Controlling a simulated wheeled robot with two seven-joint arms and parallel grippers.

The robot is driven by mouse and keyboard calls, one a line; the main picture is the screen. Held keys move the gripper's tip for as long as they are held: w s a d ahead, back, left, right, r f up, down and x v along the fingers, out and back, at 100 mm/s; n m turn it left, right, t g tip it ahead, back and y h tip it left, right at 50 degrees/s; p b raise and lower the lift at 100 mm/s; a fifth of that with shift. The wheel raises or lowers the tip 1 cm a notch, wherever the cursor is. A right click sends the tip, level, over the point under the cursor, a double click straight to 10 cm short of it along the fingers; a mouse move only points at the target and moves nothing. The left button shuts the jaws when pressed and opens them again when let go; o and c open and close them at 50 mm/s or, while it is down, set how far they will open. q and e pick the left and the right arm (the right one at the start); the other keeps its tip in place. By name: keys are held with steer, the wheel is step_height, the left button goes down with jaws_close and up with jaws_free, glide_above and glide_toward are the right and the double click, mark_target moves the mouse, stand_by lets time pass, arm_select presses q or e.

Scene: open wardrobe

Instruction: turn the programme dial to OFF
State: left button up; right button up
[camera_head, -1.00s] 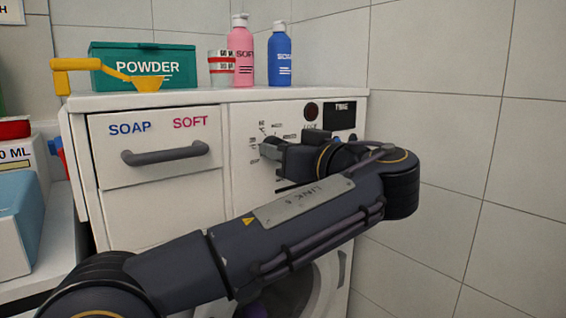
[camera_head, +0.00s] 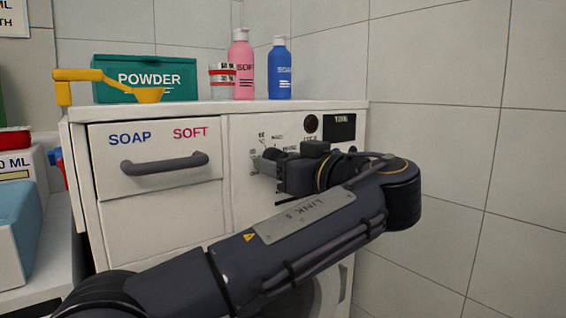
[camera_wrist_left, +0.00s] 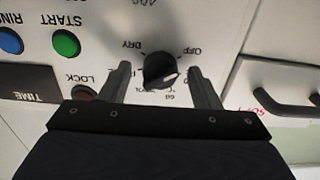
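The programme dial (camera_wrist_left: 160,71) is a black knob on the white washing machine's panel, with printed labels around it. In the left wrist view the picture is upside down; the OFF label (camera_wrist_left: 191,51) is up and right of the dial, DRY (camera_wrist_left: 130,45) up and left. My left gripper (camera_wrist_left: 159,68) is open, one finger on each side of the dial, with a visible gap on both sides. In the head view the dial (camera_head: 271,154) shows just above my left gripper (camera_head: 264,170), partly hidden by it. My right gripper is not in view.
The drawer handle (camera_head: 164,163) lies left of the dial. On top stand a powder box (camera_head: 150,80), a yellow scoop (camera_head: 150,95), a pink bottle (camera_head: 241,65) and a blue bottle (camera_head: 280,70). A green START button (camera_wrist_left: 66,43) is also on the panel.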

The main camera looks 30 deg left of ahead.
arm_select(q)
steer(key=p+v, duration=0.2)
steer(key=v, duration=0.6)
stand_by(0.5)
